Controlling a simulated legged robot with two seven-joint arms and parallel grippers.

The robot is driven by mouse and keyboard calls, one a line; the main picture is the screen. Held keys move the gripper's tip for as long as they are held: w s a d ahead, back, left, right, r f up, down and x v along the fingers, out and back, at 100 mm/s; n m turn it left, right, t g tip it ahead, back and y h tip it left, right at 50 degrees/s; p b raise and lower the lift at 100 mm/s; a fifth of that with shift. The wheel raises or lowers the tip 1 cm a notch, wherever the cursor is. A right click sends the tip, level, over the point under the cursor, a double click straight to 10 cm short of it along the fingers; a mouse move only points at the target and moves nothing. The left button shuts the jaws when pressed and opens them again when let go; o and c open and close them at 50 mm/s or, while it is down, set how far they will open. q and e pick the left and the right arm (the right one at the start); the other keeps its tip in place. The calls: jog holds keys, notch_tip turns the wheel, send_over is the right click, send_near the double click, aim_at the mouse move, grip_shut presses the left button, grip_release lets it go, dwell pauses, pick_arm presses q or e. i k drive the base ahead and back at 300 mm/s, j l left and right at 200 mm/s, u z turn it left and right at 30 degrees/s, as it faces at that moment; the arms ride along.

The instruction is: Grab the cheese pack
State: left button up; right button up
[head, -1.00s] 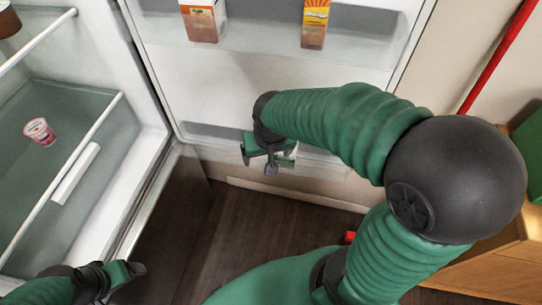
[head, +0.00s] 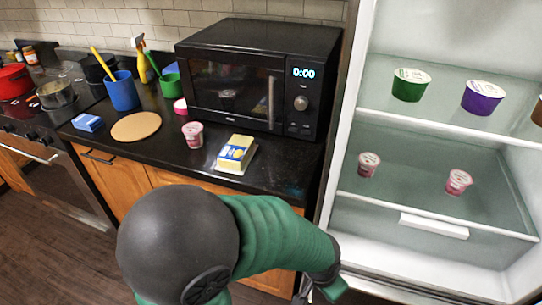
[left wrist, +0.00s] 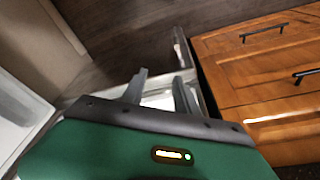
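A yellow, white and blue pack (head: 236,153) lies on the dark counter in front of the microwave. I cannot tell for sure that it is the cheese pack. My left arm reaches in from the bottom of the head view, and its gripper (head: 318,290) is low by the fridge's front edge, partly cut off. In the left wrist view my left gripper (left wrist: 160,92) has its two fingers apart with nothing seen between them. It is well away from the pack. My right gripper is not in view now.
The open fridge (head: 352,150) holds green (head: 410,84) and purple (head: 482,97) tubs above pink-white cups (head: 458,182). The counter carries the microwave (head: 258,80), another pink cup (head: 193,134), a round board (head: 136,126), a blue box (head: 88,122) and a blue utensil cup (head: 122,92).

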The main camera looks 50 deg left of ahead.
aim_at(236, 155)
jog(key=u, duration=1.9)
